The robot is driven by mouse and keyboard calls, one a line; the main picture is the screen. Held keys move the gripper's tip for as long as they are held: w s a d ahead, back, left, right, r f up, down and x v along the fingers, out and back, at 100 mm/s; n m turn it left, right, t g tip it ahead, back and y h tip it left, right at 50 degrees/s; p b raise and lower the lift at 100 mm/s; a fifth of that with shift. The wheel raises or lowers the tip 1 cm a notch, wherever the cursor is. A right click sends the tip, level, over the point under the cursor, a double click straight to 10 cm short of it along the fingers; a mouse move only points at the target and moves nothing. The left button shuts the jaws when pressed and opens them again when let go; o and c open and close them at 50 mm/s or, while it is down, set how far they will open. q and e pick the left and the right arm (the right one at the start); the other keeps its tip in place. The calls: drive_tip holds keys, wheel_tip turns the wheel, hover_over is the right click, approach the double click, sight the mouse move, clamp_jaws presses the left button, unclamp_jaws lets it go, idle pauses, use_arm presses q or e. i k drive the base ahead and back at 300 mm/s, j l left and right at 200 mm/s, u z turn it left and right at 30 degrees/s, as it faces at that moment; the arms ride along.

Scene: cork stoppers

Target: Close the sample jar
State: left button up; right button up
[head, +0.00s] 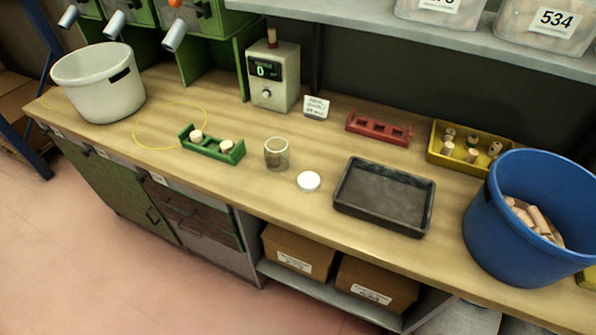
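The sample jar (276,153) is a small clear cylinder standing upright on the wooden worktop in the middle of the head view. Its top is open, and something light brown shows inside; I cannot tell exactly what. A round white lid (308,181) lies flat on the worktop, just right of the jar and nearer the front edge, apart from it. Neither of my grippers is in view.
Near the jar are a green holder (212,151) with corks at left and a black tray (345,202) at right. Behind stand a grey display device (288,92), a card (316,107), a red rack (379,128) and a yellow tray (432,155). A blue bucket (500,225) and white bucket (95,90) flank them.

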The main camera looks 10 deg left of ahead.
sight(277, 150)
drive_tip(key=i+j, duration=0.1)
drive_tip(key=j, duration=0.35)
drive_tip(key=i+j, duration=0.1)
drive_tip(key=j, duration=0.8)
drive_tip(key=i+j, duration=0.15)
drive_tip(key=j, duration=0.3)
drive_tip(key=j+z, duration=0.25)
drive_tip(key=z, duration=1.5)
